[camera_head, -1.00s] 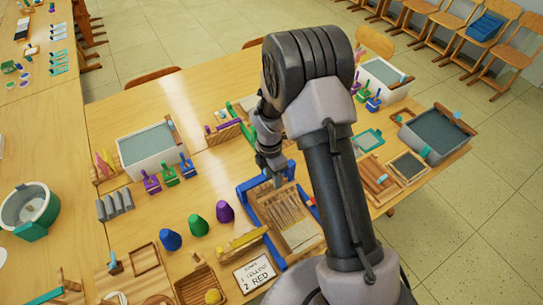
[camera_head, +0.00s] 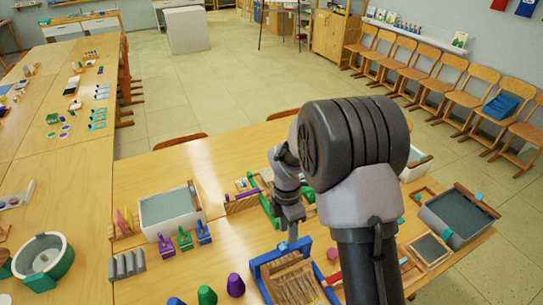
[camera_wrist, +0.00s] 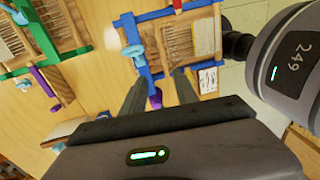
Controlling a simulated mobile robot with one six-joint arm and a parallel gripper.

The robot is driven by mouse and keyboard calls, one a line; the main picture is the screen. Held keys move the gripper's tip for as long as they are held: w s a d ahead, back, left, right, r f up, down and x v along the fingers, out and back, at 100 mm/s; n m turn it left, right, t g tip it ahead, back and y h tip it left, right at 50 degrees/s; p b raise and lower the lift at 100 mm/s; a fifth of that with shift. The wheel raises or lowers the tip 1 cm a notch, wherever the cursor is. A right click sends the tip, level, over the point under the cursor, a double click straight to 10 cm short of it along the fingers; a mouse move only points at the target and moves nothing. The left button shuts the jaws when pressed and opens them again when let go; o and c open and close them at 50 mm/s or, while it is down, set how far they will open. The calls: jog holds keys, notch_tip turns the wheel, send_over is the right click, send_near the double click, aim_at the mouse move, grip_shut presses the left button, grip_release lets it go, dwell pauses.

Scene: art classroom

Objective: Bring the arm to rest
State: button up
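In the wrist view my gripper's two fingers (camera_wrist: 158,88) stand apart. Nothing shows held between them; bare table and a purple piece (camera_wrist: 155,99) lie beyond the gap. The upper arm hides part of the table to the right of the tray.
White bins (camera_head: 170,210) and a grey bin (camera_head: 455,219) stand on the table (camera_head: 150,272). Purple (camera_head: 235,286) and green cones stand near the tray. A second table (camera_head: 85,150) is at the left. Chairs (camera_head: 478,92) line the right wall. Open floor (camera_head: 240,95) lies behind.

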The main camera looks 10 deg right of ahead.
jog(key=s+r+m+t+y+b, duration=0.1)
jog(key=s+r+m+t+b, duration=0.2)
jog(key=s+r+m+b, duration=0.5)
jog(key=s+r+m+t+y+b, duration=0.1)
jog(key=s+m+t+b, duration=0.3)
jog(key=s+m, duration=1)
jog(key=a+r+m+b, duration=0.1)
jog(key=m+b, duration=0.1)
jog(key=m, duration=0.1)
jog(key=shift+m+b, duration=0.3)
jog(key=shift+m, duration=0.1)
